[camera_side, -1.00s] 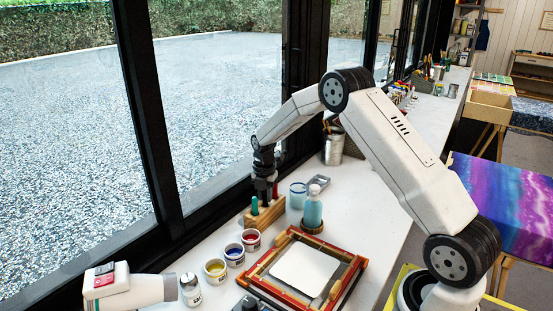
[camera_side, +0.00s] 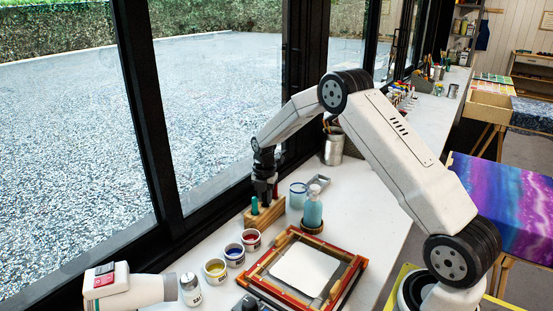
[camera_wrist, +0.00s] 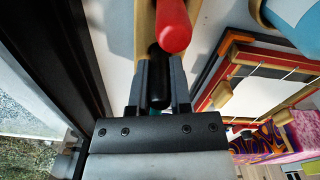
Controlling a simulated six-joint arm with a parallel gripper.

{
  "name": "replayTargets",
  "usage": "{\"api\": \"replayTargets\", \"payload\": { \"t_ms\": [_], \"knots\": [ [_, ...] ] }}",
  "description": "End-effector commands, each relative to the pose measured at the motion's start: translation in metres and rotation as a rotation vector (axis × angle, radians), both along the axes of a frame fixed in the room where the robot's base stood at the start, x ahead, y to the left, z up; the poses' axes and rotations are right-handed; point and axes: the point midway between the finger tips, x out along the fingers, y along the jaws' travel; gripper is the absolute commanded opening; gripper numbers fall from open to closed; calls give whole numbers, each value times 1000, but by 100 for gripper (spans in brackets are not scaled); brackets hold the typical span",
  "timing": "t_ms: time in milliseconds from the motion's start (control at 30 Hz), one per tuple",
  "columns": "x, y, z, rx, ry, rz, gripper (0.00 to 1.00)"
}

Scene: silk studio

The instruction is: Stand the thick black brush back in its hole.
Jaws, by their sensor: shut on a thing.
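My gripper (camera_wrist: 157,92) is shut on the thick black brush (camera_wrist: 159,72), whose dark rounded handle shows between the two fingers in the wrist view. In the side view my gripper (camera_side: 263,190) is low over the wooden brush block (camera_side: 268,216). A red-handled brush (camera_wrist: 173,28) stands just beyond the black one, and a teal brush (camera_side: 254,206) stands at the block's left end. The black brush's lower end and its hole are hidden, so I cannot tell how deep it sits.
A blue-green bottle (camera_side: 312,211) and a pale blue cup (camera_side: 298,195) stand right of the block. Paint pots (camera_side: 234,254) stand in front, beside a red-edged framed screen (camera_side: 262,279). The black window frame (camera_side: 195,232) runs close along the left.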

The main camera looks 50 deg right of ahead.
Motion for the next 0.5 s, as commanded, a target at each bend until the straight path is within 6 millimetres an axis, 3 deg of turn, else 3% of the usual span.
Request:
{"api": "replayTargets", "payload": {
  "t_ms": [400,433,500],
  "knots": [
    [0,0,-4,0,0,0,0],
    [0,0,-4,0,0,0,34],
    [0,0,-4,0,0,0,56]
  ]
}}
